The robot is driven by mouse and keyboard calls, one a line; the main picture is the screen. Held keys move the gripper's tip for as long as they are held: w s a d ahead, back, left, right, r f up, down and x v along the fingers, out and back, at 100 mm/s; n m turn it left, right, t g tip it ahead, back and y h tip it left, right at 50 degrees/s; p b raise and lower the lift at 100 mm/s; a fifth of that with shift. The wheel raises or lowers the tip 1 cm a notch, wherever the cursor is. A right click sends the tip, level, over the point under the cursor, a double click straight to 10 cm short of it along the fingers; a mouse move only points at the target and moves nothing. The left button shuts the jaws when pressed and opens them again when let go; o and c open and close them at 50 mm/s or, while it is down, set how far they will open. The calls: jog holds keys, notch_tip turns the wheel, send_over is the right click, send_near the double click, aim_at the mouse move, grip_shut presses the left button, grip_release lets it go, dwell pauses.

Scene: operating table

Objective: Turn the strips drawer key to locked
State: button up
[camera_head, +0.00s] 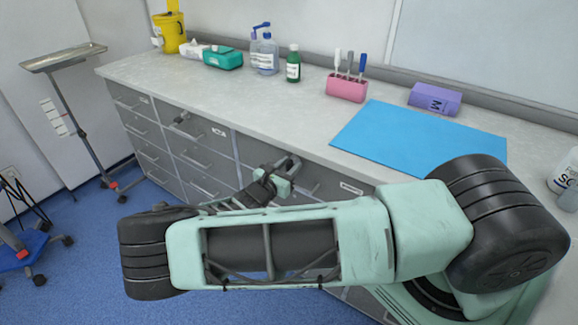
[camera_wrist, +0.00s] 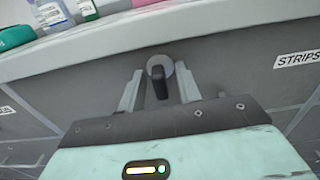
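The strips drawer lock is a round grey cylinder (camera_wrist: 162,66) on the grey drawer front, left of the STRIPS label (camera_wrist: 297,60). Its dark key (camera_wrist: 158,84) stands roughly upright in the wrist view. My gripper (camera_wrist: 159,88) faces the lock, with one finger on each side of the key and gaps showing between the fingers and the key. In the head view my gripper (camera_head: 284,168) is at the cabinet front, just below the counter edge, and hides the key and lock.
The grey counter (camera_head: 230,95) overhangs the drawers just above my gripper. Another small lock fitting (camera_head: 181,118) sits on a drawer front to the left. A blue mat (camera_head: 420,137), a pink holder (camera_head: 346,89) and bottles stand on the counter.

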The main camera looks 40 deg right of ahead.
jog(key=b+v, duration=0.3)
jog(key=v, duration=1.4)
jog(key=shift+a+b, duration=0.2)
jog(key=shift+b, duration=0.15)
jog(key=shift+s, duration=0.15)
jog(key=s+a+r+m+g+y, duration=0.2)
jog(key=s+a+m+g+y, duration=0.1)
jog(key=s+m+g+y, duration=0.65)
jog(key=s+a+r+m+t+y, duration=0.1)
jog(key=s+a+r+m+y, duration=0.1)
jog(key=s+r, duration=0.5)
jog(key=s+a+r+m+t+y, duration=0.2)
jog(key=s+a+r+y, duration=0.3)
jog(key=s+r, duration=0.3)
notch_tip(320, 180, up, 2)
jog(key=shift+s+a+r+m+y, duration=0.15)
jog(key=shift+s+r+m+y, duration=0.05)
jog(key=shift+m+y, duration=0.35)
